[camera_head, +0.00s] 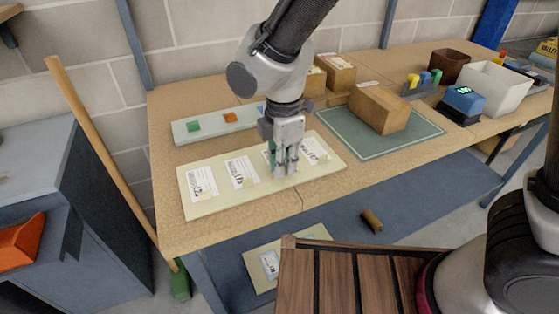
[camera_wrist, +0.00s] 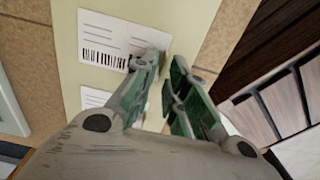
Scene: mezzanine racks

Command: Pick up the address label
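Several white address labels with printed barcodes lie in a row on a pale board at the table's front left. In the head view I see a left label (camera_head: 203,182), a second label (camera_head: 241,171) and a right label (camera_head: 313,151). Another label is mostly hidden behind my gripper (camera_head: 285,168), which points down over the board (camera_head: 230,199). In the wrist view my gripper (camera_wrist: 165,68) has its green-padded fingers apart, with a narrow gap and nothing seen between them. One label (camera_wrist: 108,38) lies beyond the left finger, and another label (camera_wrist: 92,98) is partly hidden.
A pale tray (camera_head: 212,128) with green and orange blocks lies behind the board. A cardboard box (camera_head: 380,109) rests on a green mat (camera_head: 352,146) to the right. A white bin (camera_head: 496,88) stands farther right. A lower shelf (camera_head: 415,203) runs below.

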